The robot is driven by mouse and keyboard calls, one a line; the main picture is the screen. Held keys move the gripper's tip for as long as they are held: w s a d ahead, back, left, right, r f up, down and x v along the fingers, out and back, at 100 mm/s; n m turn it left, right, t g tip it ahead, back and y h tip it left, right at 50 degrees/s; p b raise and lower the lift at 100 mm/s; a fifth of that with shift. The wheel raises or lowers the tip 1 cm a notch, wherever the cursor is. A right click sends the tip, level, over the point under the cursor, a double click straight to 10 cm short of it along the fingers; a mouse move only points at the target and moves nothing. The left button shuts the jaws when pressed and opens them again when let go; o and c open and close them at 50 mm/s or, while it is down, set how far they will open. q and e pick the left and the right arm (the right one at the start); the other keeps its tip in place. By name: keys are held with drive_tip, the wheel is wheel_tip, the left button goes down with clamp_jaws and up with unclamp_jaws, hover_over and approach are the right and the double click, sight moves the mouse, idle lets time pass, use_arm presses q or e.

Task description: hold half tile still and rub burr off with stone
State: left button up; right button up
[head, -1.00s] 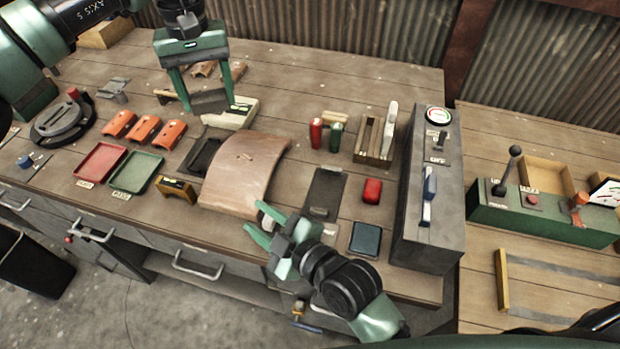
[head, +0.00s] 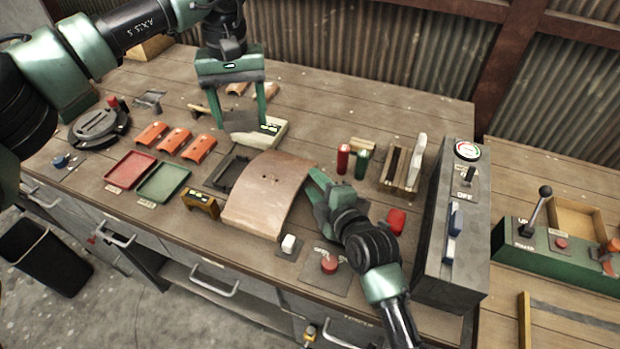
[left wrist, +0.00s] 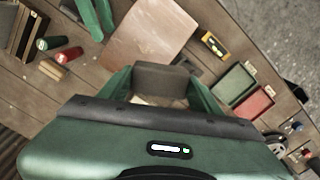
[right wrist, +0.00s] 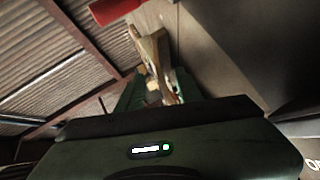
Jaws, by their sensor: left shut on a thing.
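A large curved pinkish-brown tile (head: 268,190) lies on the bench, arched up, with small dark marks on top; it also shows in the left wrist view (left wrist: 150,35). My left gripper (head: 240,118) is shut on a dark grey block, seemingly the stone (head: 238,122), held behind the tile and apart from it. The block shows between the fingers in the left wrist view (left wrist: 165,80). My right gripper (head: 316,190) is beside the tile's right edge, fingers apart and empty; whether it touches the tile I cannot tell.
Red (head: 343,158) and green cylinders and a wooden rack (head: 400,170) stand to the right. A grey machine box (head: 445,230) is beyond them. Red (head: 131,168) and green trays (head: 163,182) and a yellow-marked block (head: 201,204) lie left. A red button (head: 329,264) is in front.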

sight(307, 175)
drive_tip(key=shift+x, duration=1.75)
clamp_jaws()
